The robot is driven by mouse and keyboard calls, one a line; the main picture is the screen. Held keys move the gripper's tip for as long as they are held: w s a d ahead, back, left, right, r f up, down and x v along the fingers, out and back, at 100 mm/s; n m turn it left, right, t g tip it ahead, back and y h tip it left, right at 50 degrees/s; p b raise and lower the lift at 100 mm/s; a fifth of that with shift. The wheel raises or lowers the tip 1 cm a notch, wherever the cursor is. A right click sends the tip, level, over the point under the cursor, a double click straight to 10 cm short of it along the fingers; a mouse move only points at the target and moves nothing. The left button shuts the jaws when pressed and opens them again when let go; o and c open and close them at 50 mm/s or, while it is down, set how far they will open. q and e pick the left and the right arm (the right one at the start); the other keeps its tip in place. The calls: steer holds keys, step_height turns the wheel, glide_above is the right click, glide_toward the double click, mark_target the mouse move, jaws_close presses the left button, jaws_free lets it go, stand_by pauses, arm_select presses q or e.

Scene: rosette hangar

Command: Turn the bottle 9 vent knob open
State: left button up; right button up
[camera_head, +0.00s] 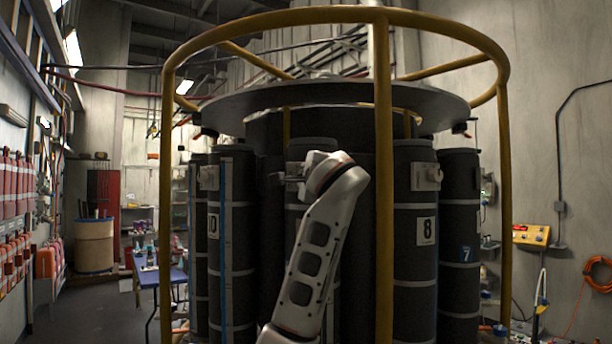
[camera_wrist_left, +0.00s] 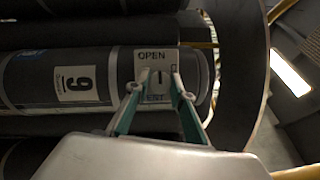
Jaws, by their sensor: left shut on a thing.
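Bottle 9 (camera_wrist_left: 112,80) is a dark cylinder lying across the left wrist view, with a white "9" label (camera_wrist_left: 77,84). Near its end is a pale vent panel (camera_wrist_left: 143,54) reading "OPEN" at the top, with partly hidden lettering below. The vent knob (camera_wrist_left: 160,78) sits between the fingertips of my left gripper (camera_wrist_left: 156,88), which is shut on it. A dark line on it points up and down in the wrist view. In the head view my left gripper (camera_head: 289,178) is at the upper part of bottle 9 (camera_head: 292,222), mostly hidden by my arm. My right gripper is not in view.
A yellow rail frame (camera_head: 384,230) surrounds the bottle ring, with one post close right of my arm. Bottle 8 (camera_head: 415,270) and bottle 7 (camera_head: 459,225) stand to the right, bottle 10 (camera_head: 232,245) to the left. A round grey plate (camera_head: 235,100) overhangs them.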

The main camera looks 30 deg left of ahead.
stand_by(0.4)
arm_select(q)
steer(key=o, duration=1.1)
steer(key=shift+s+a, duration=0.1)
steer(key=shift+o, duration=0.2)
steer(key=v, duration=1.2)
